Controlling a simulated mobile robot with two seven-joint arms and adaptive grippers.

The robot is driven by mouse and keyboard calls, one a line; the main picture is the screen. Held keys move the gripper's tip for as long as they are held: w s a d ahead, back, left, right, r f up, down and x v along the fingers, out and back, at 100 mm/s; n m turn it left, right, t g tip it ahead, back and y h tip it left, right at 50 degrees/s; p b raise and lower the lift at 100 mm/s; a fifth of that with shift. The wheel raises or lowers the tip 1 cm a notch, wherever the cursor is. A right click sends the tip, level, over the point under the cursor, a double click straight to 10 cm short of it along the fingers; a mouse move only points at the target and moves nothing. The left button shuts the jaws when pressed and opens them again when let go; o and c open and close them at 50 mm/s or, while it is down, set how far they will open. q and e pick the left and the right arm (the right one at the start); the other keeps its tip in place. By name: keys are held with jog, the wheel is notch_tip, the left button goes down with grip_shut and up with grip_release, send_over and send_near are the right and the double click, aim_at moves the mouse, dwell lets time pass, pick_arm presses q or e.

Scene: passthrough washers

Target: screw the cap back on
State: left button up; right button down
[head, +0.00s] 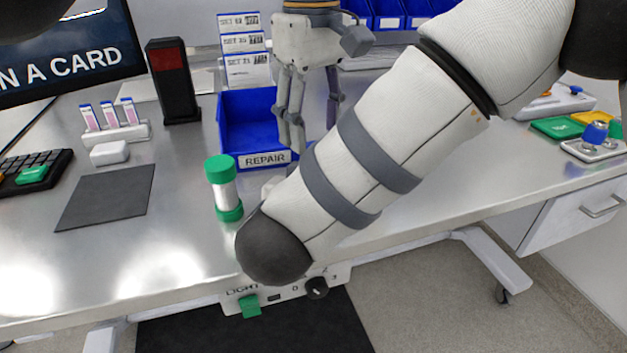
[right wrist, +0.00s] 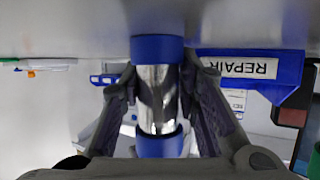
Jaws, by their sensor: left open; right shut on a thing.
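A cylinder with a metallic body (right wrist: 158,95) and blue ends stands between the fingers of my right gripper (right wrist: 160,105) in the right wrist view, which is upside down. One blue end (right wrist: 157,48) is against the table surface. The other blue end (right wrist: 160,146) is at the top; I cannot tell whether it is a cap or how it sits. My right gripper is shut on the body. In the head view this cylinder is hidden behind my right arm.
The blue REPAIR bin (head: 265,159) is open at the table's middle. A dark mat (head: 106,196), white block (head: 109,153), vial rack (head: 117,133) and red-black post (head: 173,82) are further left.

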aim_at(314, 143)
pick_arm(q)
jog(key=shift+f, duration=1.65)
jog(key=shift+c, duration=0.2)
jog(key=c, duration=1.2)
jog(key=shift+o, duration=0.2)
jog(key=m, duration=1.7)
pick_arm(e)
jog(key=shift+f, duration=0.1)
pick_arm(q)
jog(key=m, duration=0.4)
jog(key=shift+s+m, duration=0.1)
jog(key=shift+m, duration=0.3)
jog(key=o, duration=1.3)
jog(key=shift+o, duration=0.2)
